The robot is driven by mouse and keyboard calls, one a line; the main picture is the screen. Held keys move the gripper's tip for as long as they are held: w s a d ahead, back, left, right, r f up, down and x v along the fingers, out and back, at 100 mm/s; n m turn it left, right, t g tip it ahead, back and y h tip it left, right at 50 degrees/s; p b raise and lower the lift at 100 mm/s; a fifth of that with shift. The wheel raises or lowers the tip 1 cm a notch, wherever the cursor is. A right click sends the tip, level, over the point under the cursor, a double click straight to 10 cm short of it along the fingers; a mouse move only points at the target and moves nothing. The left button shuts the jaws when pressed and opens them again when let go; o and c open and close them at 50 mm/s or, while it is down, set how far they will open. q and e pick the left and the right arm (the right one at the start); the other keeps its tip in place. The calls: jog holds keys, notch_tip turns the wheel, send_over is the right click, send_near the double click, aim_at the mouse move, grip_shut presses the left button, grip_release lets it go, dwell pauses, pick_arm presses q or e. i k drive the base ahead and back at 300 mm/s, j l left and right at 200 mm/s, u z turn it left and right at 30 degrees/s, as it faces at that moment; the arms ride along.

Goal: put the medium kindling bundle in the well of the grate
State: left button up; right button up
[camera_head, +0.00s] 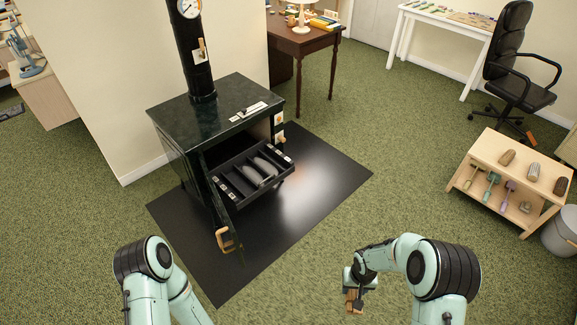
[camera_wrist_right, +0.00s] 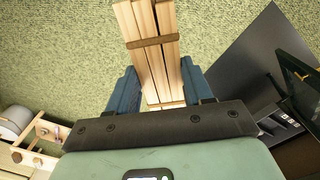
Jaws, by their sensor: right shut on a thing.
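My right gripper (camera_head: 354,290) is shut on a kindling bundle (camera_head: 352,302), held in the air over the carpet right of the black mat. In the right wrist view, the bundle (camera_wrist_right: 150,42) is several pale wood sticks with a brown band, gripped between the blue fingers (camera_wrist_right: 157,82). Its size class cannot be told. The dark grate (camera_head: 246,172) sits at the stove's open front, away from the gripper. It has several compartments, with grey pieces in the middle. My left arm (camera_head: 150,275) shows at the lower left, but its gripper is out of view.
The black stove (camera_head: 215,108) stands on a dark mat (camera_head: 320,172). Its door (camera_head: 222,205) hangs open toward me, with a wooden handle (camera_head: 225,238). A low wooden stand (camera_head: 500,150) at the right holds logs and tools, beside a grey bin (camera_head: 562,235). Carpet between is clear.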

aim_at(254, 177)
jog(key=i+l, duration=0.2)
jog(key=i, duration=0.4)
jog(key=i+l+z, duration=0.15)
jog(key=i, duration=0.4)
jog(key=i+l+u, duration=0.15)
jog(key=u, duration=0.2)
jog(key=i+l+u, duration=0.35)
jog(key=l+u, duration=0.1)
jog(key=u, duration=0.3)
jog(key=i+l+u, duration=0.15)
jog(key=u, duration=0.2)
jog(key=i+l+u, duration=0.1)
jog(key=l+u, duration=0.15)
jog(key=u, duration=0.15)
jog(key=l+u, duration=0.2)
jog(key=u, duration=0.15)
jog(key=i+l+u, duration=0.15)
jog(key=l+u, duration=0.7)
jog(key=i+j, duration=0.05)
